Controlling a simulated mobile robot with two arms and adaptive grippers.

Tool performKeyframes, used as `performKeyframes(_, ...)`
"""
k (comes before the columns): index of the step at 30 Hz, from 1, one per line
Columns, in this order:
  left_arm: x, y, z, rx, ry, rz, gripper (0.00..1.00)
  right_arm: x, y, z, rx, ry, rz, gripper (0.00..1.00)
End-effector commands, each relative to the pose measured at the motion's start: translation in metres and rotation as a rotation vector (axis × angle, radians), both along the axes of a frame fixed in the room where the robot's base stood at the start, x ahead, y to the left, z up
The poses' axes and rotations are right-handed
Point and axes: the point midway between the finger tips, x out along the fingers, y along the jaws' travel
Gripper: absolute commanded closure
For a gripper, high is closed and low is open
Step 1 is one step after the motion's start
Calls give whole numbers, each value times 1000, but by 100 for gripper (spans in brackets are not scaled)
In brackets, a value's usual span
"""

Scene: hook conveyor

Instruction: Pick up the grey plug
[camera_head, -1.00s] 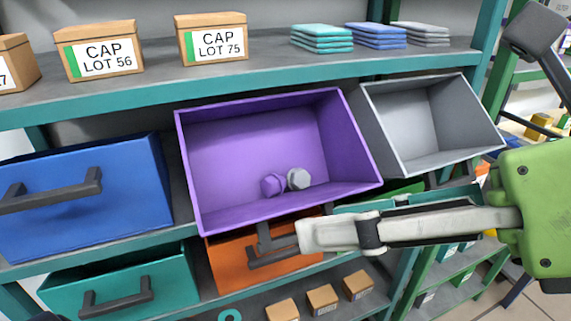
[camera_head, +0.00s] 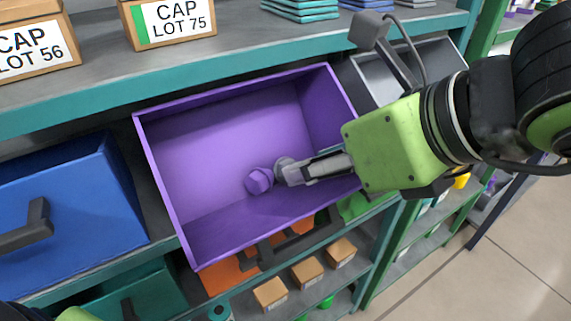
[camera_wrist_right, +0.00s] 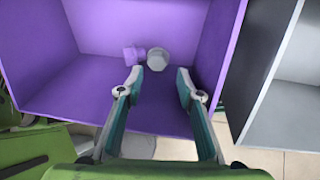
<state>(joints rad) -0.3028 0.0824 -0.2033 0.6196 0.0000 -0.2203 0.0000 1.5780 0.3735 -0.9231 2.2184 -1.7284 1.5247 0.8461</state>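The grey plug (camera_head: 282,163) lies in the open purple bin, next to a purple plug (camera_head: 258,181). In the head view it is partly covered by my right gripper (camera_head: 287,174), which reaches into the bin from the right. In the right wrist view the grey plug (camera_wrist_right: 157,60) is just beyond the gap between the two fingertips (camera_wrist_right: 159,77). The fingers are apart with nothing between them. The purple plug (camera_wrist_right: 134,54) is just left of it, beyond the left finger. My left gripper is out of view.
The purple bin (camera_head: 150,165) is tilted open, its walls around the plugs. A grey bin (camera_head: 440,62) is to its right, a blue drawer (camera_head: 60,190) to its left. A shelf (camera_head: 90,100) with cap boxes runs above. Small boxes (camera_head: 307,271) stand below.

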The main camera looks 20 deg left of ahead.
Motion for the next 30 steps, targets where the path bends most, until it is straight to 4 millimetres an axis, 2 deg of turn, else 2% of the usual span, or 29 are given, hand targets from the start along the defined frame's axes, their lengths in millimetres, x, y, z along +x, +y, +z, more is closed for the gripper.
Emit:
performKeyframes(6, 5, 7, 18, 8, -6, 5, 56, 7, 22, -18, -3, 6, 2, 66)
performKeyframes(9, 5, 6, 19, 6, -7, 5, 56, 12, 29, -28, -1, 6, 2, 66)
performKeyframes(19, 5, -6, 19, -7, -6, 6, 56, 15, 34, -34, 0, 2, 1, 66)
performKeyframes(21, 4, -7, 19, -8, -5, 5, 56, 15, 34, -34, 0, 2, 1, 85)
performKeyframes(22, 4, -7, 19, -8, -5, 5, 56, 15, 34, -34, 0, 2, 1, 90)
performKeyframes(30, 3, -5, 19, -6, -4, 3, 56, 15, 34, -34, 0, 2, 1, 90)
